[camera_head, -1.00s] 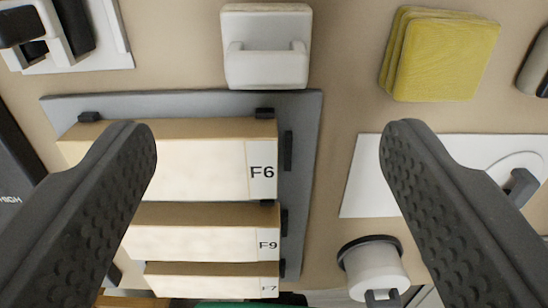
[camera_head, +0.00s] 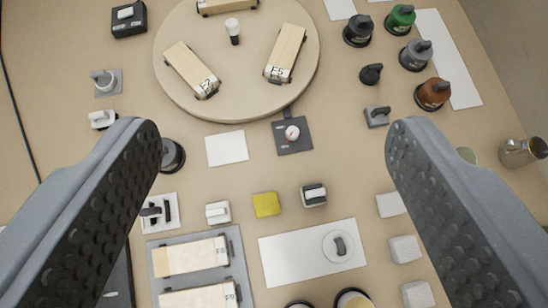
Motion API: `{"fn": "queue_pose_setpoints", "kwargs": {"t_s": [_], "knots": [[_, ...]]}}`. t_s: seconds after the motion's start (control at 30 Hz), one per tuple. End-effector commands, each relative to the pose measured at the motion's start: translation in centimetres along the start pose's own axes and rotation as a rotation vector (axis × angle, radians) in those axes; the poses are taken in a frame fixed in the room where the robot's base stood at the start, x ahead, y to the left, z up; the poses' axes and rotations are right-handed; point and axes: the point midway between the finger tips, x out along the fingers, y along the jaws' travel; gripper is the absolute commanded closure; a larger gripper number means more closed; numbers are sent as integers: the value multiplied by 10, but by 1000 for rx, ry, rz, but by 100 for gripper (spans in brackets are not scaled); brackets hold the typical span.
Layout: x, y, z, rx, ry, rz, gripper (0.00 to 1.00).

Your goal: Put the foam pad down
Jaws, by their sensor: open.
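The foam pad is most likely the yellow square pad (camera_head: 266,204) lying on the bench in the lower middle of the view. It sits between a small white handled block (camera_head: 218,213) and a dark-and-white block (camera_head: 313,194). My gripper (camera_head: 275,145) is open, with its two dark textured fingers wide apart at left and right. Nothing is between the fingers, and they are high above the bench, apart from the pad.
A round board (camera_head: 236,85) with several wooden blocks lies at the top. A grey tray (camera_head: 243,270) with labelled blocks is lower left. A white plate with a knob (camera_head: 290,262) is lower right. Several dark, green and brown knobbed jars (camera_head: 433,93) stand at upper right.

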Motion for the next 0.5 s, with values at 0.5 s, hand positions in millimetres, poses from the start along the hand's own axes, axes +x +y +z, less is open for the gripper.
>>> {"fn": "queue_pose_setpoints", "kwargs": {"t_s": [0.5], "knots": [[-180,47,-67,40,401,69,30]]}}
